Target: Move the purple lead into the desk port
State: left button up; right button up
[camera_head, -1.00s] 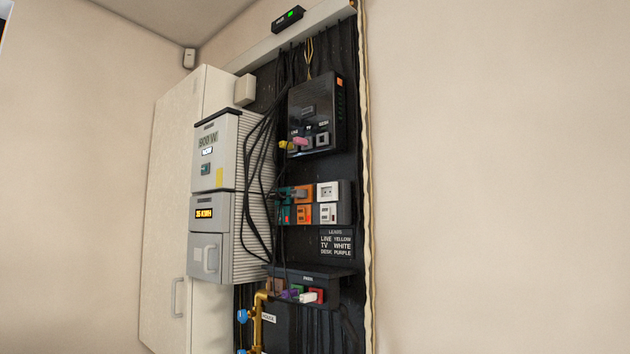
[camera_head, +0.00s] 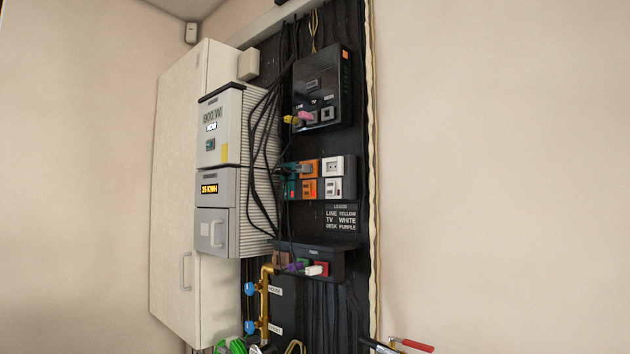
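The purple lead (camera_head: 294,267) has its plug at the front of the dark parking box (camera_head: 318,254), low on the wall board. The black router-like box (camera_head: 322,82) is higher up, with labelled ports on its lower face. The desk port (camera_head: 327,114) is its rightmost socket and looks empty. A yellow plug (camera_head: 289,120) and a pink plug (camera_head: 305,116) sit at the left and middle ports. A white lead (camera_head: 315,270) is beside the purple one at the parking box. Neither of my grippers is in view.
A label (camera_head: 341,218) reads line yellow, TV white, desk purple. Sockets (camera_head: 318,178) sit between the two boxes. Black cables hang along the left by grey units (camera_head: 218,130). Brass pipe (camera_head: 265,300) with blue taps (camera_head: 249,289) is below. A red handle (camera_head: 410,345) shows bottom right.

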aim_at(301, 266)
jog(key=i+j+z, duration=0.4)
jog(key=i, duration=0.3)
jog(key=i+j+z, duration=0.45)
jog(key=i+j, duration=0.15)
jog(key=j, duration=0.2)
